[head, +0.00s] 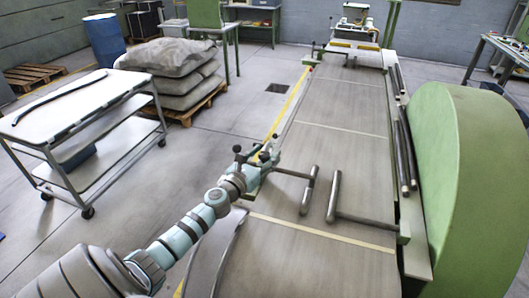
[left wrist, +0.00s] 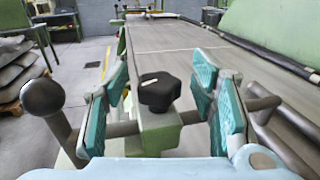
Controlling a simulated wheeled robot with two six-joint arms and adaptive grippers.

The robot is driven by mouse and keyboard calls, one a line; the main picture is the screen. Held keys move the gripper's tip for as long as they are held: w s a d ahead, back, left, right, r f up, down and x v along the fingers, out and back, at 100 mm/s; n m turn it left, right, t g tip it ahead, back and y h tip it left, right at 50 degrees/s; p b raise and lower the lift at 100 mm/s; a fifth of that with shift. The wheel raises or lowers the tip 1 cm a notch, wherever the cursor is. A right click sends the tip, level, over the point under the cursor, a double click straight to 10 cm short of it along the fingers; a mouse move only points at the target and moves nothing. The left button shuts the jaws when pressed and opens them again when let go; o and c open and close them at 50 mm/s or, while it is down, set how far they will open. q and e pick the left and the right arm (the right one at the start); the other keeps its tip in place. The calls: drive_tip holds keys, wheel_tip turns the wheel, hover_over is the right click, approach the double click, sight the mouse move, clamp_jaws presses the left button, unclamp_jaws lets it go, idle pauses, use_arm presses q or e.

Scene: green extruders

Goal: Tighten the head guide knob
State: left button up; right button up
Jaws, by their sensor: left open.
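The head guide knob (left wrist: 158,88) is black and lobed. In the left wrist view it sits on top of a green upright bracket (left wrist: 158,132) at the table's side. My left gripper (left wrist: 161,80) is open, with teal pads to the left and right of the knob. Gaps show between the pads and the knob, so it is not gripped. In the head view my left gripper (head: 262,161) is at the table's left edge, and the knob is hard to make out there. My right gripper is not in view.
A ball-ended lever (left wrist: 42,97) stands close left of the gripper. Metal bars with rollers (head: 306,191) lie across the long table (head: 350,120). A large green housing (head: 470,190) stands right. A white cart (head: 85,105) and stacked sacks (head: 175,58) are left, with free floor between.

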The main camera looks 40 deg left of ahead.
use_arm(q)
drive_tip(key=shift+a, duration=0.1)
drive_tip(key=c, duration=1.2)
drive_tip(key=shift+o, duration=0.2)
drive_tip(key=m+h+b, duration=0.1)
drive_tip(key=h+b, duration=0.1)
drive_tip(key=b, duration=0.1)
drive_tip(key=m+h+b, duration=0.2)
drive_tip(key=b, duration=0.1)
drive_tip(key=m+h+b, duration=0.1)
drive_tip(key=h+b, duration=0.1)
drive_tip(key=b, duration=0.1)
drive_tip(key=shift+w+f+g+h, duration=0.1)
drive_tip(key=shift+f+g+h, duration=0.2)
drive_tip(key=shift+f+h, duration=0.1)
drive_tip(key=shift+r+m, duration=0.15)
drive_tip(key=shift+m, duration=0.15)
drive_tip(key=shift+r+h, duration=0.15)
drive_tip(key=shift+h, duration=0.15)
drive_tip(key=o, duration=1.2)
drive_tip(key=shift+c, duration=0.2)
drive_tip(key=shift+r, duration=0.15)
